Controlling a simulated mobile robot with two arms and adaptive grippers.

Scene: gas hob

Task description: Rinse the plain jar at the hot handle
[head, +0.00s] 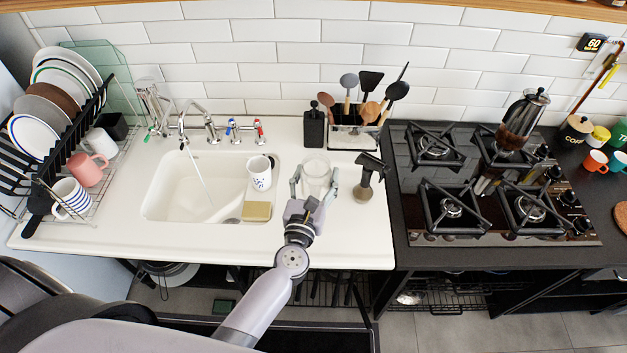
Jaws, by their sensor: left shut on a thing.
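The plain jar (316,170) is clear glass and stands upright over the counter just right of the sink. My left gripper (314,188) is shut on the jar, with a finger at each side. Whether the jar rests on the counter or is slightly raised is hard to tell. The tap (183,125) stands behind the sink (160,200), and a thin stream of water runs from its spout into the basin. The hot handle (258,130) has a red mark and is right of the blue-marked handle (232,129). My right gripper is not in view.
A white patterned mug (260,174) and a yellow sponge (257,211) are at the sink's right side. A dark-headed tool (367,178) stands right of the jar. A black bottle (314,127) and utensil holder (354,137) stand behind. The hob (420,155) is right, the dish rack (100,190) left.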

